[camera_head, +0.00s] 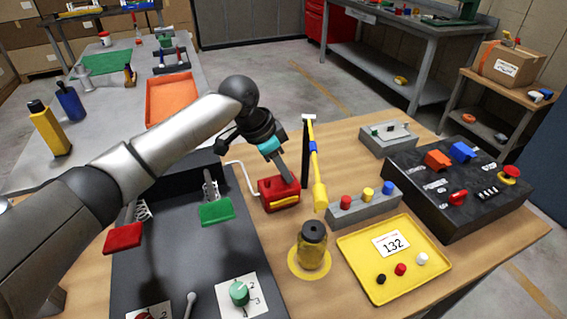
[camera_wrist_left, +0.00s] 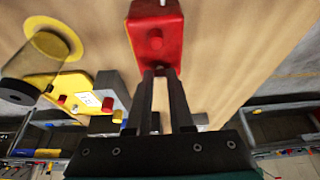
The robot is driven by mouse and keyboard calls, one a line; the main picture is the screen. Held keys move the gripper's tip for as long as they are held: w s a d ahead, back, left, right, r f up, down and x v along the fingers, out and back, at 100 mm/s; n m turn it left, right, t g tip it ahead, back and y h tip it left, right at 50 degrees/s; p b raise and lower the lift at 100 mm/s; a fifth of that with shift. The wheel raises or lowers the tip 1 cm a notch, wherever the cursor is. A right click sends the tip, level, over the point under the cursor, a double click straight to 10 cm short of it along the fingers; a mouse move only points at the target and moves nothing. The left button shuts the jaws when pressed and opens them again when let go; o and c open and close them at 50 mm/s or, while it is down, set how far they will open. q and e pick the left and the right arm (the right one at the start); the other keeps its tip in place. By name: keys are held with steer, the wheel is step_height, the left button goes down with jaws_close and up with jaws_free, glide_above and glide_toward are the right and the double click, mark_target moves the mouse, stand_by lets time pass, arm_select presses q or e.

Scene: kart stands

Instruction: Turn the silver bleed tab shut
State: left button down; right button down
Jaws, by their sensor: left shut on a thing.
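The red brake block (camera_head: 279,194) with a yellow strip along its front stands on the wooden bench, right of the dark pedal panel. My left gripper (camera_head: 287,180) comes down from above to the block's top, fingers nearly together. In the left wrist view the red block (camera_wrist_left: 156,38) is at the top, and the tips of the left gripper (camera_wrist_left: 161,72) meet its near edge. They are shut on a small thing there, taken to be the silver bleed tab. The fingers hide the tab, so its angle cannot be told. My right gripper is not in view.
Close right of the block stand a yellow-handled upright tool (camera_head: 316,165) and a grey button box (camera_head: 364,208). A capped yellow jar (camera_head: 313,246) and a yellow tray (camera_head: 385,285) stand in front. Green and red pedals (camera_head: 216,212) are to the left.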

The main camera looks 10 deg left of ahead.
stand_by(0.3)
arm_select(q)
steer(key=c, duration=0.8)
jaws_free()
steer(key=p+v, duration=0.3)
steer(key=v, duration=1.2)
steer(key=shift+a+r, duration=0.1)
